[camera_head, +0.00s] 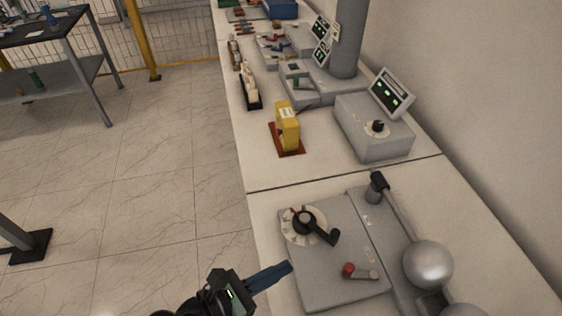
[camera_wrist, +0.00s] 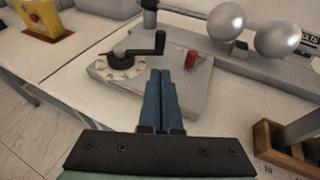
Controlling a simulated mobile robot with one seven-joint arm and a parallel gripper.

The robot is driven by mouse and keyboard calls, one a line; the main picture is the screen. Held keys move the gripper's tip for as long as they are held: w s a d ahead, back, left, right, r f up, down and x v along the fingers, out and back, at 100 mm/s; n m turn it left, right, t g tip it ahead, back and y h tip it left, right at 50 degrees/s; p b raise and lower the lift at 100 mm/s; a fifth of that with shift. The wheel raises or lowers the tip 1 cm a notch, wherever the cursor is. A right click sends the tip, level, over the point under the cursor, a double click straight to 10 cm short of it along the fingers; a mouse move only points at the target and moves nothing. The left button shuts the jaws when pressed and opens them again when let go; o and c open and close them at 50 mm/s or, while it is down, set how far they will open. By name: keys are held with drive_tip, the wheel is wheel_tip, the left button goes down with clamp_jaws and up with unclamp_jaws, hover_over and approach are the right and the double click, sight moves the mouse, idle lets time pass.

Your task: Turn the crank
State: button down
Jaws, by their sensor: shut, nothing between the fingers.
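A black crank (camera_head: 316,228) sits on a round white dial (camera_head: 291,233) on a grey panel box (camera_head: 352,262) at the near end of the bench. In the wrist view the crank (camera_wrist: 147,47) stands at the panel's far left, its handle end pointing up at the right. My gripper (camera_head: 288,267) has blue fingers, shut and empty, at the panel's left edge in the head view. In the wrist view the fingers (camera_wrist: 160,72) point toward the panel, apart from the crank. A small red-knobbed lever (camera_head: 350,270) is on the same panel, right of the crank.
Metal spheres (camera_head: 428,264) on a grey base stand right of the panel. A yellow block (camera_head: 287,127) on a red-brown base and a grey control box (camera_head: 373,128) stand farther back. A wooden rack (camera_wrist: 285,150) is at the wrist view's lower right. The floor left of the bench is open.

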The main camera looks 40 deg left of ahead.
sight(331, 239)
drive_tip(key=x, duration=0.3)
drive_tip(key=r+p+x, duration=0.1)
drive_tip(key=x, duration=0.7)
drive_tip(key=shift+w+r+p, duration=0.15)
drive_tip(key=shift+w+p, duration=0.1)
drive_tip(key=shift+p, duration=0.05)
